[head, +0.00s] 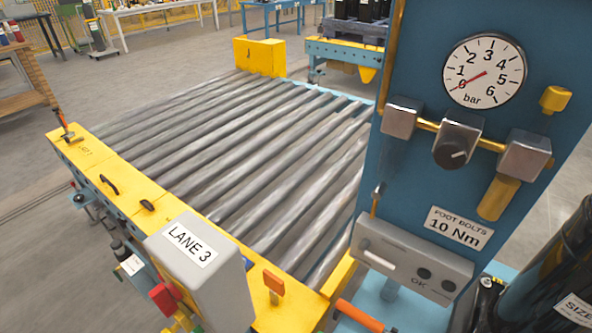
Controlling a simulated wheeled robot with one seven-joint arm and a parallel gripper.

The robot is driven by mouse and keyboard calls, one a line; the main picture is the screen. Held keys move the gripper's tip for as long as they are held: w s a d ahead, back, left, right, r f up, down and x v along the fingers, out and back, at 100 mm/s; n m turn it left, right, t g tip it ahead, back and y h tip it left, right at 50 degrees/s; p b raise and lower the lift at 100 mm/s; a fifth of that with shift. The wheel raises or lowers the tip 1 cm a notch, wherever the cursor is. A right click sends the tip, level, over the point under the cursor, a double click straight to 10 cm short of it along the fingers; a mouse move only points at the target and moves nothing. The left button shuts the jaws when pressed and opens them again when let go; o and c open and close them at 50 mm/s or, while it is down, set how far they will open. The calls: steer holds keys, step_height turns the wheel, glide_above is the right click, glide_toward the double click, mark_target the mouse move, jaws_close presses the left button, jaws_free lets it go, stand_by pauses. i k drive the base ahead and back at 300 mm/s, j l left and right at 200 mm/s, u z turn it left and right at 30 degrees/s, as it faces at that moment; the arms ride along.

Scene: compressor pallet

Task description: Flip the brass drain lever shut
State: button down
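A blue upright panel (400,75) on the right carries a round gauge (484,72), its needle near the low end of the scale. Below it, a brass pipe (428,124) links grey metal blocks, one with a black knob (450,153). A brass-coloured cylinder (497,198) hangs tilted under the right block. A small lever-like part with a dark tip (379,190) stands at the panel's left edge. I cannot tell for sure which part is the brass drain lever, or whether it is open or shut. My gripper is not in view.
A roller conveyor (235,140) fills the middle, with yellow edging (120,182) and a grey "LANE 3" box (205,262) at the front. A grey box marked OK (415,272) sits low on the panel. A dark cylinder (545,275) stands at right.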

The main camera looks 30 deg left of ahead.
mark_target(379, 191)
steer(key=j, duration=0.55)
steer(key=i+j+u, duration=0.1)
steer(key=j, duration=0.45)
steer(key=i+j, duration=0.15)
steer(key=j, duration=0.35)
steer(key=i+j+u, duration=0.1)
steer(key=j, duration=0.45)
steer(key=i+j, duration=0.1)
steer(key=j, duration=0.45)
steer(key=i+j, duration=0.15)
steer(key=j, duration=0.2)
steer(key=i+j, duration=0.2)
steer(key=j, duration=0.15)
steer(key=k+j+u, duration=0.05)
